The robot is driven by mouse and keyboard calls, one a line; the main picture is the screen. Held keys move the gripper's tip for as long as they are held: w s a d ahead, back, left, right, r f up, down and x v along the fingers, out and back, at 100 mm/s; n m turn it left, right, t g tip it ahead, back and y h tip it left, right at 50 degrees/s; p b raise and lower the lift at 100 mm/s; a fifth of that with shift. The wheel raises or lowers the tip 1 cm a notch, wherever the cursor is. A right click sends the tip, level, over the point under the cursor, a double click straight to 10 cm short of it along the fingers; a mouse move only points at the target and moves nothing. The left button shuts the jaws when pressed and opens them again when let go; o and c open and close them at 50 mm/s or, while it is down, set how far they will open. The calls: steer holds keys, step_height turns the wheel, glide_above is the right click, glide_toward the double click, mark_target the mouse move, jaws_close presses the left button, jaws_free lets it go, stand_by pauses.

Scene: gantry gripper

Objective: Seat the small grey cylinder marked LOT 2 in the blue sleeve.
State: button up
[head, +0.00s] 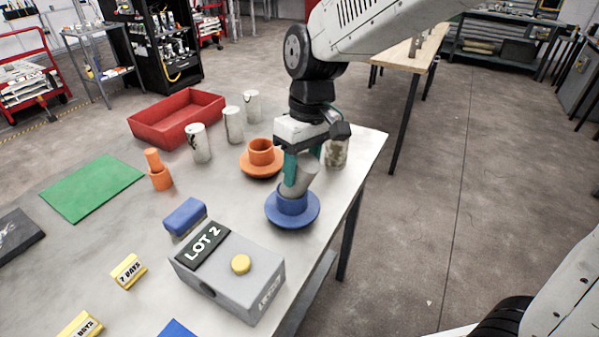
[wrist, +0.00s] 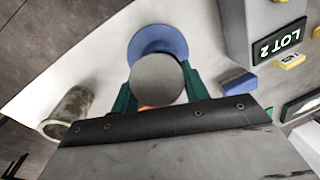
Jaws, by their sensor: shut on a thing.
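The small grey cylinder (head: 304,174) is held between the teal fingers of my gripper (head: 292,180). It leans in the head view, with its top to the right. Its lower end is at the mouth of the blue sleeve (head: 291,206); I cannot tell if it is inside. The blue sleeve stands on a wide round flange near the table's right edge. In the wrist view the cylinder's round grey end (wrist: 158,79) sits between the fingers and hides the sleeve's opening; the blue flange (wrist: 157,38) shows behind it. I see no marking on the cylinder.
A grey box (head: 240,290) with a LOT 2 plate (head: 203,246) and yellow button stands in front. An orange sleeve (head: 261,158) stands behind the blue one. Several mottled cylinders (head: 199,143) stand near the red tray (head: 172,118). A blue block (head: 185,216) lies left of the blue sleeve.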

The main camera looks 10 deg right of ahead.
steer(key=shift+r, duration=0.15)
step_height(320, 180, up, 3)
steer(key=shift+r, duration=0.15)
steer(key=s+d+r, duration=0.1)
steer(key=s+d, duration=0.3)
steer(key=s, duration=1.1)
step_height(320, 180, up, 10)
steer(key=m+y, duration=0.2)
steer(key=m, duration=1.7)
glide_above(301, 156)
steer(key=w, duration=0.1)
steer(key=a+m+y, duration=0.1)
steer(key=m, duration=0.3)
step_height(301, 156, down, 18)
steer(key=shift+r, duration=0.25)
